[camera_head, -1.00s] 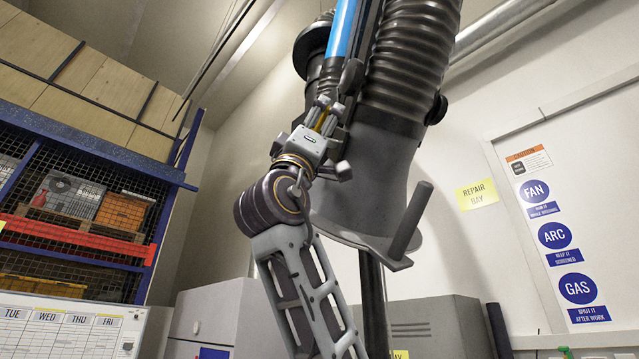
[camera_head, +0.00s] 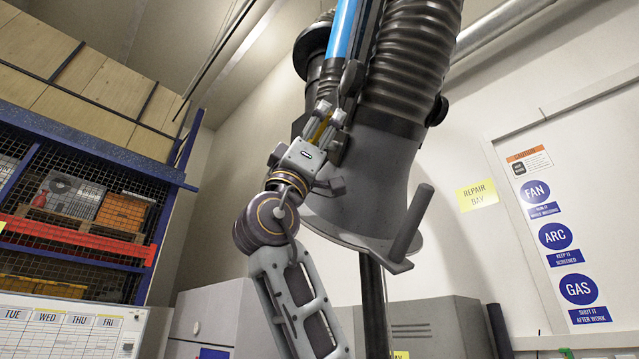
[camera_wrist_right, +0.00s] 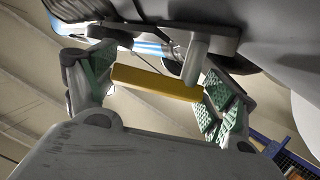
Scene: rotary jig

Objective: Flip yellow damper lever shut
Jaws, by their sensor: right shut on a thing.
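The yellow damper lever (camera_wrist_right: 155,83) lies across the space between the green-padded fingers of my right gripper (camera_wrist_right: 160,92) in the right wrist view. A grey pin joins it to a grey arm by the hood. In the head view only a small yellow strip of the lever (camera_head: 321,129) shows between the fingers. My right gripper (camera_head: 328,115) is shut on the lever, beside the grey extraction hood (camera_head: 375,170) and below the blue tube. The lever's ends are partly hidden by the fingers. My left gripper is not in view.
A ribbed black duct (camera_head: 410,65) and a blue tube (camera_head: 342,28) rise above the hood. A grey handle (camera_head: 412,222) sticks up from the hood's rim. Grey cabinets (camera_head: 440,325) stand behind, and a blue rack (camera_head: 85,225) is at left.

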